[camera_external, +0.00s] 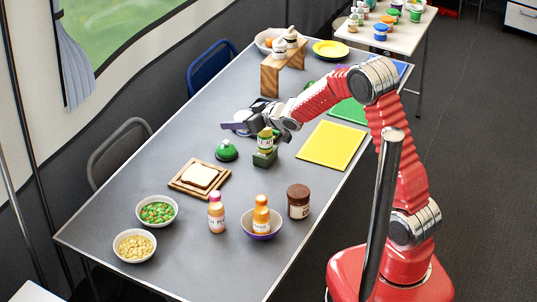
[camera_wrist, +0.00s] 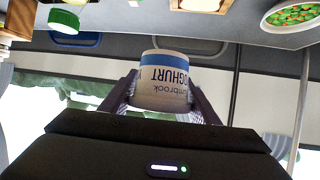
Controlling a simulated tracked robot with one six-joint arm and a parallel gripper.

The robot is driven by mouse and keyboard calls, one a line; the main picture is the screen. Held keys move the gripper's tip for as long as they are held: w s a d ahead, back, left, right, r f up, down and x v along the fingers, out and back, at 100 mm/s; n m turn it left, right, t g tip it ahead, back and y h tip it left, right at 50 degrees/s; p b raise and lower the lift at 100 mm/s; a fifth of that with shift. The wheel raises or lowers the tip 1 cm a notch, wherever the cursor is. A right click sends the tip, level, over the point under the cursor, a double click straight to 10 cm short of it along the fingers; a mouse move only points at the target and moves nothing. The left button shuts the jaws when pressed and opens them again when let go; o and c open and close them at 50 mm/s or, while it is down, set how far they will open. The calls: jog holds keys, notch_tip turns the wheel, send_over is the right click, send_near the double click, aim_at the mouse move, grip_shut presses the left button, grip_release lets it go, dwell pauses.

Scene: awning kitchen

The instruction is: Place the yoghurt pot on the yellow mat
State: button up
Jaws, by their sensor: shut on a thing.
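The yoghurt pot (camera_wrist: 165,82) is white with a blue band and lettering that reads upside down in the wrist view. It sits between the two fingers of my gripper (camera_wrist: 163,98), which is shut on it. In the external view my gripper (camera_external: 243,124) is over the middle of the table, left of the yellow mat (camera_external: 330,145). The pot is hard to make out there, largely hidden by the gripper. The yellow mat lies flat and bare near the table's right edge.
A green mat (camera_external: 350,112) lies beyond the yellow one. A wooden stand (camera_external: 283,70) holds small jars; a brown jar (camera_external: 298,202) stands nearer.

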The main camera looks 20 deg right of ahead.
jog(key=w+d+m+t+h, duration=0.1)
jog(key=w+d, duration=0.2)
jog(key=d, duration=0.6)
jog(key=w+d+m+h, duration=0.1)
jog(key=w+d, duration=0.3)
jog(key=d, duration=0.5)
jog(key=m+h, duration=0.2)
send_over(332, 146)
notch_tip(332, 146, down, 11)
jog(key=shift+w+f, duration=0.15)
jog(key=shift+f, duration=0.3)
jog(key=shift+f, duration=0.1)
jog(key=shift+f, duration=3)
jog(key=shift+f, duration=1.9)
